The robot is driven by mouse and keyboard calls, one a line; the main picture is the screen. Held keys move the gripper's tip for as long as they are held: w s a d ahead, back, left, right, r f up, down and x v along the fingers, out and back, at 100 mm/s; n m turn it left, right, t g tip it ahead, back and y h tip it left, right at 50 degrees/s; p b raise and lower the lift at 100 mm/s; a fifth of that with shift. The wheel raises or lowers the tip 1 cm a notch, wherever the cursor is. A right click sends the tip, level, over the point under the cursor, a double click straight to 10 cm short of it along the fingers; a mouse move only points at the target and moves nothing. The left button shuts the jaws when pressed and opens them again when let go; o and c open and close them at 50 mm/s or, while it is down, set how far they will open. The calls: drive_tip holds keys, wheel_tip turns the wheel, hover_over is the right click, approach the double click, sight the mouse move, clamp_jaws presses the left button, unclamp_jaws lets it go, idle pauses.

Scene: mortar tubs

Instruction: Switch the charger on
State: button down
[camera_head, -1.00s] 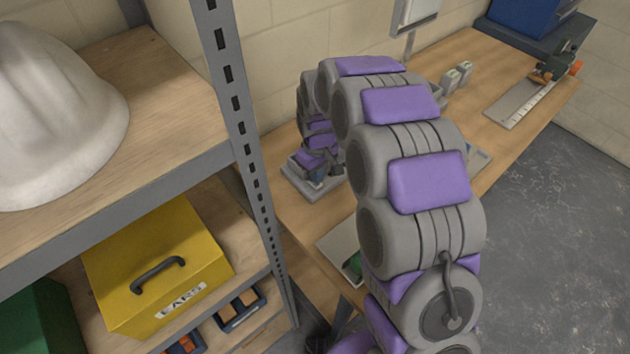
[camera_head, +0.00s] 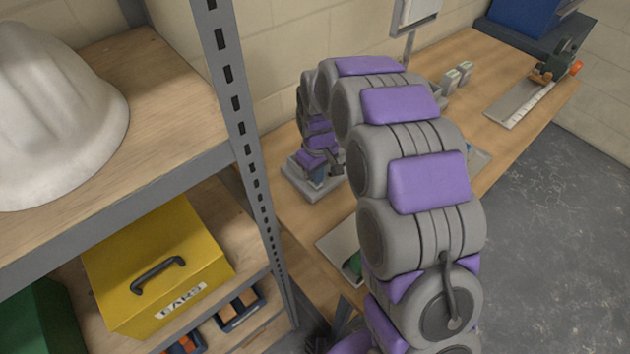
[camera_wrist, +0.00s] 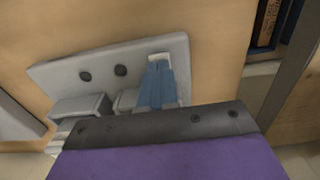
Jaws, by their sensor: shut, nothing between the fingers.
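A grey unit, which looks like the charger, stands on the wooden bench behind the shelf post, its base (camera_head: 300,182) partly hidden by my arm. In the wrist view its grey plate (camera_wrist: 60,78) carries two dark round spots and grey blocks (camera_wrist: 82,107). My gripper (camera_wrist: 163,70) has blue fingers, shut with nothing between them. Their tips are at a small pale piece (camera_wrist: 160,56) on the plate, perhaps the switch; I cannot tell whether they touch it or which way it is set. In the head view my gripper (camera_head: 317,178) points down over the base.
A shelf post (camera_head: 245,130) stands left of my arm. The shelf holds a white helmet (camera_head: 55,120) and a yellow box (camera_head: 150,255). A tray with a green thing (camera_head: 335,250) lies nearer on the bench. Small grey blocks (camera_head: 457,76) and a clamp-like tool (camera_head: 555,65) stand farther right.

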drive_tip(key=shift+f, duration=0.85)
idle(0.7)
drive_tip(key=shift+r, duration=0.15)
drive_tip(key=shift+r+p, duration=1.55)
drive_tip(key=shift+r, duration=1.8)
drive_tip(key=s+d+r+m+g, duration=0.1)
drive_tip(key=s+d+r+m, duration=0.1)
drive_tip(key=s+d+r, duration=0.5)
drive_tip(key=s+d+r+m, duration=0.3)
drive_tip(key=s+d+r, duration=0.25)
drive_tip(key=s, duration=0.45)
drive_tip(key=s+d+m, duration=0.2)
drive_tip(key=s+d, duration=0.1)
drive_tip(key=s, duration=0.6)
drive_tip(key=s+d+m, duration=0.2)
drive_tip(key=s+d, duration=0.1)
drive_tip(key=s, duration=0.7)
drive_tip(key=shift+r+g, duration=0.4)
